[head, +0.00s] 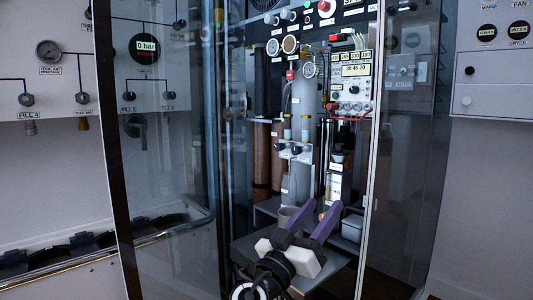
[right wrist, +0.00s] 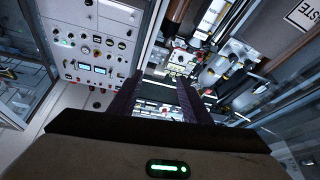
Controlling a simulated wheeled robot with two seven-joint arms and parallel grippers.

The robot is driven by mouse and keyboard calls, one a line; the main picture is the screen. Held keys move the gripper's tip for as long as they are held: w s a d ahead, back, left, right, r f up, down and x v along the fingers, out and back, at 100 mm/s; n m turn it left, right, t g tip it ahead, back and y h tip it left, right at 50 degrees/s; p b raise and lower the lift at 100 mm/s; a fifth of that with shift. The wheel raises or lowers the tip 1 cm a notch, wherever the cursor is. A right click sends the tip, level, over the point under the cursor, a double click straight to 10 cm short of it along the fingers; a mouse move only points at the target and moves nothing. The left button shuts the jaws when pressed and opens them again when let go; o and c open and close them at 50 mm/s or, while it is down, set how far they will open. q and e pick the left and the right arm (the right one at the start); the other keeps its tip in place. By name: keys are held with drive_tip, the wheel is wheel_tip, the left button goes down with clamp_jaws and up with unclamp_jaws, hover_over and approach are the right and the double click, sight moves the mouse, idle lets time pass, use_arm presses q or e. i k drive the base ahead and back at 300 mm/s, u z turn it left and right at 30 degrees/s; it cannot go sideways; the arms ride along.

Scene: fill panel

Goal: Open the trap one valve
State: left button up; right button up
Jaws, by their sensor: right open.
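Two small valves with dark knobs (head: 283,147) (head: 297,150) sit side by side on the piping inside the cabinet in the head view, with white labels too small to read. I cannot tell which one is the trap one valve. My right gripper (head: 317,210) is below and in front of them, its two purple fingers apart and empty, pointing up into the cabinet. In the right wrist view its fingers (right wrist: 156,95) are also apart, with nothing visible between them. My left gripper is not in view.
Glass doors (head: 165,160) and a bright door edge (head: 370,150) flank the cabinet opening. Grey and brown cylinders (head: 262,155) stand inside, with a control box (head: 352,85) at upper right. A metal shelf (head: 340,250) lies under my right gripper. Wall panels (head: 490,75) stand outside.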

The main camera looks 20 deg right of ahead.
sight(278, 147)
drive_tip(key=i, duration=1.4)
